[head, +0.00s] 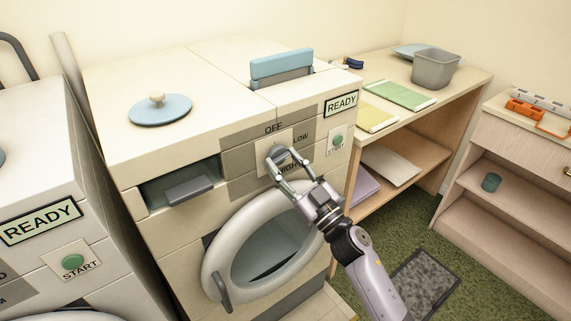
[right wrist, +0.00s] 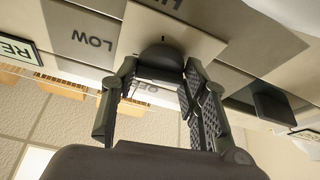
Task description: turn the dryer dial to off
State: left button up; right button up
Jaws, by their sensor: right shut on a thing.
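The dryer (head: 180,215) is a cream machine with a READY label and a green START button. Its grey dial (head: 275,152) sits on a light plate (head: 266,141) on the front panel, with OFF above it, LOW to its right and HIGH below. My right gripper (head: 281,158) is shut on the dial. In the right wrist view the dark dial (right wrist: 161,57) lies between the fingers of my right gripper (right wrist: 158,78), with LOW and OFF readable beside it. The fingers hide part of the dial, so I cannot tell where it points. My left gripper is not in view.
The round dryer door (head: 216,270) is below the dial, close to my right arm. An open drawer (head: 180,184) is to the left. Another machine (head: 37,180) stands at the left edge. A wooden shelf table (head: 470,75) with a grey bin (head: 436,68) is at the right.

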jog(key=shift+n, duration=0.4)
jog(key=n+g+y+p, duration=0.1)
jog(key=n, duration=0.2)
jog(key=n+g+y+p, duration=0.1)
jog(key=n+g, duration=0.1)
jog(key=n, duration=0.1)
jog(key=shift+w+d+r, duration=0.15)
jog(key=shift+d+r, duration=0.05)
jog(key=n+g+p, duration=0.2)
jog(key=n, duration=0.2)
jog(key=shift+d+r+n, duration=0.1)
jog(key=shift+n, duration=0.3)
jog(key=n+g+p, duration=0.1)
jog(key=n, duration=0.1)
jog(key=n+g+p, duration=0.1)
jog(key=n+p, duration=0.1)
jog(key=n, duration=0.1)
jog(key=shift+r+n, duration=0.2)
jog(key=shift+n, duration=0.1)
jog(key=shift+f+n+g+h+p, duration=0.1)
jog(key=shift+n+g+h+p, duration=0.35)
jog(key=shift+n+p, duration=0.75)
jog(key=o, duration=1.1)
